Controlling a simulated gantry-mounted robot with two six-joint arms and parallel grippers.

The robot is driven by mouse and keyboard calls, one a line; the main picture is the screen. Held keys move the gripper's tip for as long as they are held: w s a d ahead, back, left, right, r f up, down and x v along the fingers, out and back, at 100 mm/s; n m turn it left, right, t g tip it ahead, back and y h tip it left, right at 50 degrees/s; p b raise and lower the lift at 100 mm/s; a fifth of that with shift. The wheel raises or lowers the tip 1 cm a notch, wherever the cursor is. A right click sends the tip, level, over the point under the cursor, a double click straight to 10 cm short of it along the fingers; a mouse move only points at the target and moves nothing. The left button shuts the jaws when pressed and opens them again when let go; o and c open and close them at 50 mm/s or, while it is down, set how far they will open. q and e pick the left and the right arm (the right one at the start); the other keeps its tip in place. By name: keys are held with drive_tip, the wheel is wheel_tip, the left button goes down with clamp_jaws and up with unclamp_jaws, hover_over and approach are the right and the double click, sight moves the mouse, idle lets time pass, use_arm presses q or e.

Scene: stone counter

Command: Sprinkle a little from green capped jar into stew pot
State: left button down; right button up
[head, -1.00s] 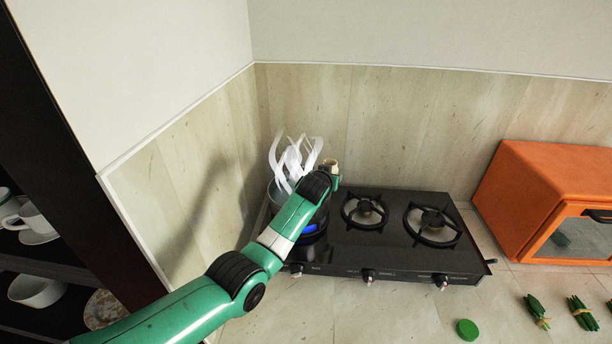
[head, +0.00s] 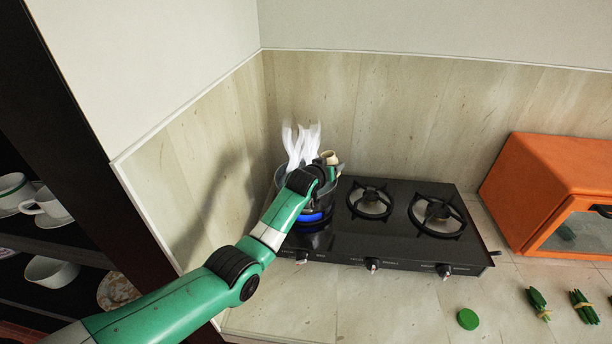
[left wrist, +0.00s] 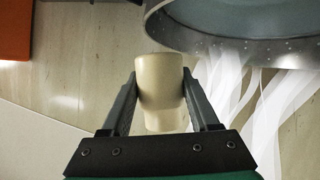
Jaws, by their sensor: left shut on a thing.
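My left gripper (left wrist: 160,82) is shut on an uncapped cream jar (left wrist: 160,98), which also shows in the head view (head: 330,157) beyond my wrist. The stew pot (head: 284,183) stands on the left burner over a blue flame, partly hidden by my wrist, with white steam rising. In the left wrist view, the pot (left wrist: 190,38) is close beside the jar, at upper right. The jar's exact tilt and its contents cannot be told. A green cap (head: 467,319) lies on the counter. My right gripper is not in view.
The black stove (head: 405,250) has two empty burners right of the pot. An orange oven (head: 545,185) stands at right. Tied green bundles (head: 538,304) lie on the front counter. A dark shelf (head: 60,240) with cups is at left.

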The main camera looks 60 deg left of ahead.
use_arm(q)
drive_tip(key=shift+s+a+r+n, duration=0.2)
drive_tip(key=shift+a+n, duration=0.05)
drive_tip(key=shift+n, duration=0.05)
drive_tip(key=shift+s+a+f+n+t+h+b, duration=0.25)
drive_tip(key=shift+s+f+n+t+h+b, duration=0.1)
drive_tip(key=shift+f+n+t+b, duration=0.3)
drive_tip(key=shift+s+a+r+n+t+b, duration=0.35)
drive_tip(key=shift+s+a+n+b, duration=0.1)
drive_tip(key=shift+n+b, duration=0.15)
drive_tip(key=n+b, duration=0.1)
drive_tip(key=b, duration=0.1)
drive_tip(key=n+t+b, duration=0.1)
drive_tip(key=b, duration=0.1)
drive_tip(key=shift+r+t+h, duration=0.2)
drive_tip(key=shift+t+h, duration=0.1)
drive_tip(key=shift+h, duration=0.05)
drive_tip(key=shift+d+f+n, duration=0.1)
drive_tip(key=shift+n, duration=0.15)
drive_tip(key=shift+r+n+t+b, duration=0.75)
drive_tip(key=shift+n+b, duration=0.65)
drive_tip(key=shift+b, duration=0.5)
idle(2.3)
